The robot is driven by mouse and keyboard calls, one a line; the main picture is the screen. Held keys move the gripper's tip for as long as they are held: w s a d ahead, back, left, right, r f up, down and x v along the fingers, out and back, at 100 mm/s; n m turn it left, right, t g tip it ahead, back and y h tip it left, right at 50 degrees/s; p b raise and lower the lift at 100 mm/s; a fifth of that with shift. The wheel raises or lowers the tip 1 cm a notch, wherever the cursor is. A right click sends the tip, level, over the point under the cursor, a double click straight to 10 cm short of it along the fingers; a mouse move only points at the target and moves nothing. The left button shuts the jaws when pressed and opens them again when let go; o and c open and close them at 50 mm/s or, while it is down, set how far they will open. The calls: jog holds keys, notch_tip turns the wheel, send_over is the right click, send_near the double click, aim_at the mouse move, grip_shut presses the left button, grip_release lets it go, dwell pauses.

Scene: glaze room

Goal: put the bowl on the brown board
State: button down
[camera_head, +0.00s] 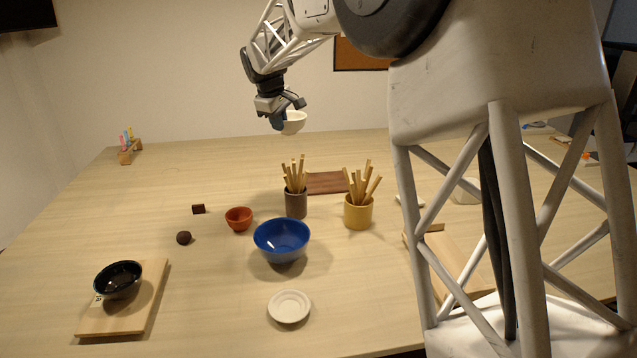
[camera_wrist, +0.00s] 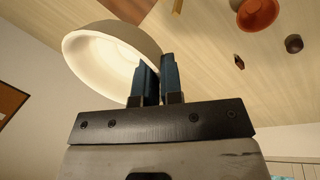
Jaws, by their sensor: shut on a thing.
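My gripper (camera_head: 281,117) is raised above the far part of the table and is shut on the rim of a white bowl (camera_head: 294,122). In the wrist view the white bowl (camera_wrist: 100,55) hangs at the left of the blue fingers (camera_wrist: 152,82), its wall between them. A dark brown board (camera_head: 327,183) lies on the table behind the two stick-filled cups, partly hidden by them. The dark brown board also shows at the top of the wrist view (camera_wrist: 128,8). The bowl is in the air, apart from the board.
A grey-brown cup (camera_head: 296,204) and a yellow cup (camera_head: 358,213), both with upright sticks, stand in front of the board. A blue bowl (camera_head: 282,240), an orange bowl (camera_head: 238,219), a white saucer (camera_head: 289,307) and a black bowl (camera_head: 119,279) on a light board (camera_head: 113,318) are nearer.

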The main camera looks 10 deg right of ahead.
jog(key=w+d+f+m, duration=0.1)
jog(key=w+d+f, duration=0.2)
jog(key=w+d, duration=0.85)
notch_tip(320, 180, down, 11)
jog(key=shift+w+a+f, duration=0.2)
jog(key=shift+w+a, duration=0.1)
jog(key=shift+w, duration=0.15)
send_near(315, 185)
jog(key=shift+w+d+r, duration=0.2)
jog(key=shift+w+d, duration=0.05)
jog(key=shift+w, duration=0.25)
jog(key=shift+f, duration=2.5)
